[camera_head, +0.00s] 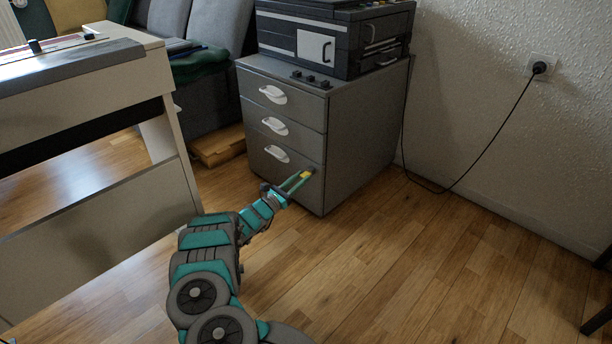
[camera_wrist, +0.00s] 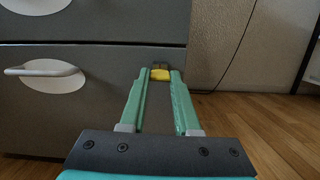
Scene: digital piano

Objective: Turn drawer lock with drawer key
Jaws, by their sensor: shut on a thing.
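The grey drawer cabinet (camera_head: 360,130) stands against the wall, with three drawers and white oval handles. My gripper (camera_head: 304,176) is at the right side of the bottom drawer's front. In the wrist view my gripper (camera_wrist: 160,74) has its two green fingers shut on a small yellow key (camera_wrist: 160,75). The key points at the front of the bottom drawer (camera_wrist: 100,110), right of its handle (camera_wrist: 45,72). The drawer lock is hidden behind the key and fingertips. I cannot tell how deep the key sits in it.
A black equipment case (camera_head: 330,45) sits on the cabinet. A white and grey piano stand (camera_head: 100,190) is on the left. A power cable (camera_head: 490,140) runs from the wall socket (camera_head: 540,67) to the floor. The wooden floor (camera_head: 400,270) right of my arm is clear.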

